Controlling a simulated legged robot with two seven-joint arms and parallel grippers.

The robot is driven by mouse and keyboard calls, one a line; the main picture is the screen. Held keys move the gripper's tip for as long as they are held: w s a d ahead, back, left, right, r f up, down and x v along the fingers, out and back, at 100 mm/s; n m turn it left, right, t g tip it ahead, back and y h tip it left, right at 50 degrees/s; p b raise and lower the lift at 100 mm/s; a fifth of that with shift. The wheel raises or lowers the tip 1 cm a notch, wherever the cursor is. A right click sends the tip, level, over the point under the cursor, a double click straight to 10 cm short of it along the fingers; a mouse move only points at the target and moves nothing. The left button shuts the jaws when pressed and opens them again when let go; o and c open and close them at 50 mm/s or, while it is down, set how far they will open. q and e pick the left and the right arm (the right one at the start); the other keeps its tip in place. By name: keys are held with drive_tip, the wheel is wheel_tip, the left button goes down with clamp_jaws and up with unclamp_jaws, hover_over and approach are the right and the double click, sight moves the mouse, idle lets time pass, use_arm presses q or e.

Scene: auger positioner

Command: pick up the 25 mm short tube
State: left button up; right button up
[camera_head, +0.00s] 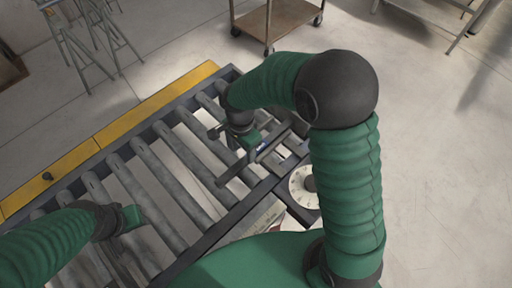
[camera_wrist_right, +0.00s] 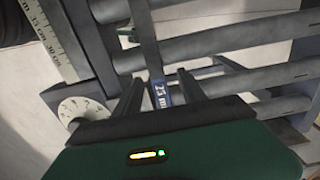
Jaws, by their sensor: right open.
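In the right wrist view, a blue band marked "25 mm" (camera_wrist_right: 160,92) shows between my two fingers. It seems to belong to a dark, narrow tube-like piece (camera_wrist_right: 148,45) running up from it, which I take as the 25 mm short tube. My right gripper (camera_wrist_right: 160,78) is open, with one finger on each side of the band. I cannot tell whether either finger touches it.
The roller conveyor (camera_head: 165,160) has a yellow side rail (camera_head: 110,130) at the far side. A round white dial (camera_head: 303,187) and a ruler scale (camera_wrist_right: 48,40) are close to my right gripper. A wheeled cart (camera_head: 280,18) stands at the back.

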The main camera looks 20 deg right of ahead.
sight(245, 159)
drive_tip(key=f, duration=0.1)
drive_tip(key=s+f, duration=0.1)
drive_tip(key=f, duration=0.1)
drive_tip(key=shift+a+f+p, duration=0.15)
drive_tip(key=shift+f+p, duration=0.05)
drive_tip(key=shift+p, duration=0.2)
drive_tip(key=shift+w+f, duration=0.15)
drive_tip(key=shift+w, duration=0.15)
drive_tip(key=c, duration=0.4)
clamp_jaws()
